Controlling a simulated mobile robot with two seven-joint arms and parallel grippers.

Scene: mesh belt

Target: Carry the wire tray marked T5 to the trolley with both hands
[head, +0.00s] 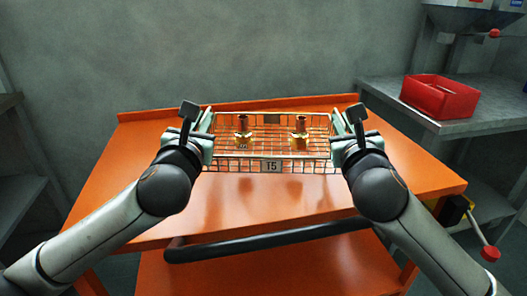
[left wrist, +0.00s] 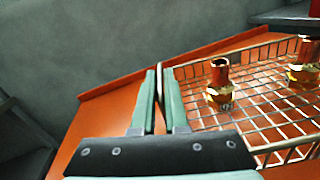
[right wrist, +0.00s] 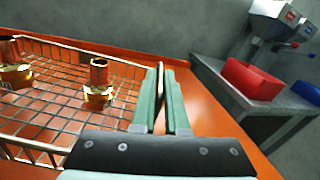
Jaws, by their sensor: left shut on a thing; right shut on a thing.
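The wire tray (head: 310,167) with a T5 tag (head: 271,166) on its front is over the orange trolley top (head: 120,185). Two brass fittings stand upright in it, one on the left (head: 243,138) and one on the right (head: 299,138). My left gripper (head: 208,124) is shut on the tray's left side wall; its fingers (left wrist: 158,85) straddle the top wire in the left wrist view. My right gripper (head: 338,124) is shut on the right side wall, which also shows between its fingers (right wrist: 162,80). I cannot tell whether the tray's base touches the trolley top.
A red bin (head: 438,98) sits on a grey bench (head: 480,122) at the right. The trolley has a raised back lip and a dark handle bar (head: 270,239) at the front. Bare orange surface lies in front of the tray. A grey shelf stands at the far left.

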